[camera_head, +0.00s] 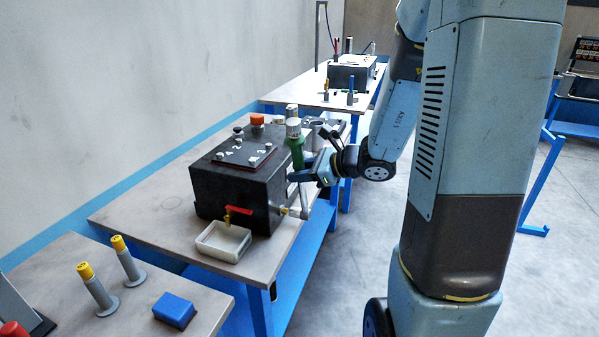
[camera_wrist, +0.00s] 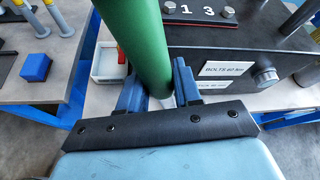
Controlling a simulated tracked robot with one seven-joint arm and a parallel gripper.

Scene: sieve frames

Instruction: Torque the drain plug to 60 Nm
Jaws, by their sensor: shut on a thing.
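A torque wrench with a green handle (camera_head: 296,152) stands nearly upright beside the black housing (camera_head: 212,192). My gripper (camera_head: 308,176) is shut on the wrench below most of the green part. In the wrist view the green handle (camera_wrist: 136,45) rises between the two blue fingers (camera_wrist: 158,88). In the head view the wrench's silver lower end (camera_head: 303,212) is by the housing's lower near corner. I cannot tell whether it is seated on the drain plug, which I cannot make out. A hex-headed bolt (camera_wrist: 266,77) shows on the housing's side, beside a label reading "BOLTS 40 Nm" (camera_wrist: 227,69).
A red-handled valve (camera_head: 238,210) is on the housing's front, above a pale tray (camera_head: 223,241). The near bench holds two yellow-topped grey tools (camera_head: 98,289) (camera_head: 128,262) and a blue block (camera_head: 174,310). Another bench (camera_head: 312,92) stands behind. The floor at right is partly open.

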